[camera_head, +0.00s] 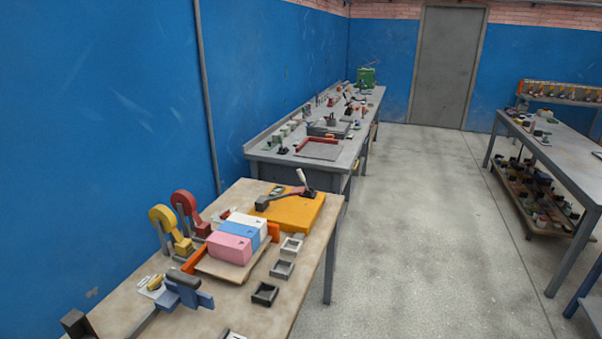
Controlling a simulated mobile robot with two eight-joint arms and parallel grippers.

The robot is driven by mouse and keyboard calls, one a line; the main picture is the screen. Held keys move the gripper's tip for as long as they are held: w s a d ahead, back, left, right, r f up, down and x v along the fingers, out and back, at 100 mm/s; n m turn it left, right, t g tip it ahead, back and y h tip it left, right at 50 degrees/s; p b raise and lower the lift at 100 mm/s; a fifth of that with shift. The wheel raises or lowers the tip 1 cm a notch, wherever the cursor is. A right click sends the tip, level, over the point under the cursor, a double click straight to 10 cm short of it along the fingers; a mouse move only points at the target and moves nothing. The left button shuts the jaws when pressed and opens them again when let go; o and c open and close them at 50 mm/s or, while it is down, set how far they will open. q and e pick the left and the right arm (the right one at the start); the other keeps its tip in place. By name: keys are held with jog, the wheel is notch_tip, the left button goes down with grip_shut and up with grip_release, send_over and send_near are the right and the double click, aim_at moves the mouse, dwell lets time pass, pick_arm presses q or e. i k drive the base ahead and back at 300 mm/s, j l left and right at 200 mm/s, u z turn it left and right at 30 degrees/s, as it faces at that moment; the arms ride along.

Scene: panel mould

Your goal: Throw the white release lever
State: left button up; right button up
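A short white lever handle (302,177) stands up, leaning a little to the left, at the far end of the near workbench (215,320). I take this to be the white release lever. Neither of my grippers shows in this view.
Pink (229,248), blue and white blocks sit in a row on a board. Yellow (163,218) and red (184,204) hooked parts stand behind, a blue clamp-like part (183,291) in front. Small trays (265,294) line the right edge. The floor (420,240) right is clear.

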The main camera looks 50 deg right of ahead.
aim_at(299, 172)
jog(key=i+l, duration=0.1)
jog(key=l, duration=0.35)
jog(key=i+l, duration=0.1)
jog(key=l, duration=0.35)
jog(key=i+l, duration=0.1)
jog(key=l, duration=0.35)
jog(key=i+l, duration=0.15)
jog(key=l, duration=0.3)
jog(key=i+l, duration=0.1)
jog(key=l, duration=0.35)
jog(key=i+l, duration=0.1)
jog(key=l, duration=0.3)
jog(key=i+l, duration=0.1)
jog(key=l, duration=0.35)
